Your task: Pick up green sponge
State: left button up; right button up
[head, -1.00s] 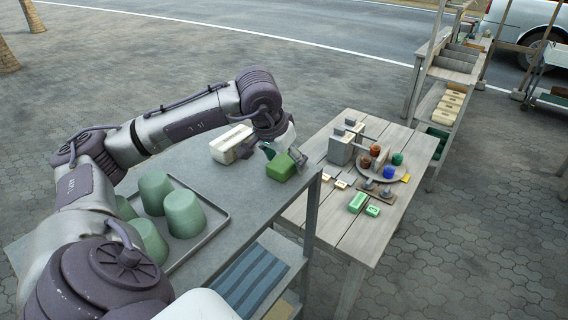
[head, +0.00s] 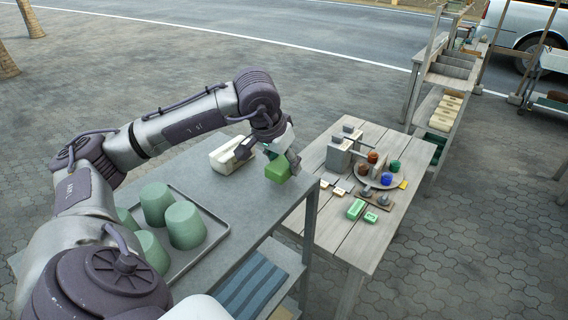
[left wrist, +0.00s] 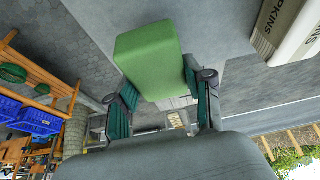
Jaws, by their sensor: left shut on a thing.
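The green sponge (head: 278,169) is a plain green block near the far right corner of the grey table. My left gripper (head: 270,157) reaches it from above, with fingers on either side of it. In the left wrist view the sponge (left wrist: 150,58) sits between the two green-padded fingers (left wrist: 163,98), which are shut on it. It looks tilted in the head view, and whether it clears the tabletop is hard to tell. My right gripper is out of view.
A cream napkin box (head: 228,157) stands just left of the sponge. A tray (head: 222,233) with several green cups (head: 185,225) is on the same grey table (head: 248,205). A wooden table (head: 335,228) with jars and small blocks stands to the right.

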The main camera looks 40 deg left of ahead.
pick_arm(q)
notch_tip(320, 180, up, 3)
jog(key=shift+f+p, duration=0.2)
jog(key=shift+p, duration=0.4)
jog(key=w+d+r+p, duration=0.1)
jog(key=d+r+p, duration=0.3)
jog(key=d, duration=0.7)
jog(key=shift+w+d+r, duration=0.3)
jog(key=shift+r, duration=0.6)
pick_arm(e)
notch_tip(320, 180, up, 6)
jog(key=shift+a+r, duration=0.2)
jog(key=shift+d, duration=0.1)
